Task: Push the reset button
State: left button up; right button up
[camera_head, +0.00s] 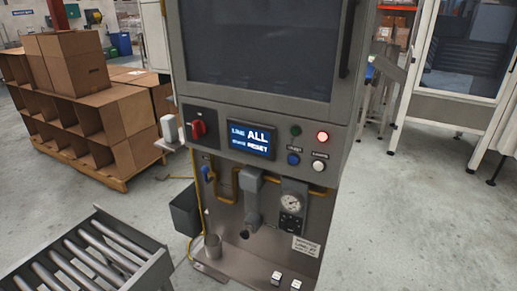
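A grey machine cabinet (345,125) stands in front of me with a control panel across its middle. The panel has a dark green button (295,130), a lit red button (322,136), a blue button (293,159) and a white button (319,166). Small labels sit by the lower two buttons, too small to read surely. A blue screen (250,138) left of the buttons shows "LINE ALL" and, below, a line seeming to end in "RESET". A red rotary switch (198,128) is at the panel's left. Neither of my grippers is in view.
A roller conveyor (158,272) is at the lower left. Cardboard boxes (75,60) stand on a pallet behind it. A dark bin (184,212) is beside the cabinet. A pressure gauge (292,202) and pipes sit below the panel.

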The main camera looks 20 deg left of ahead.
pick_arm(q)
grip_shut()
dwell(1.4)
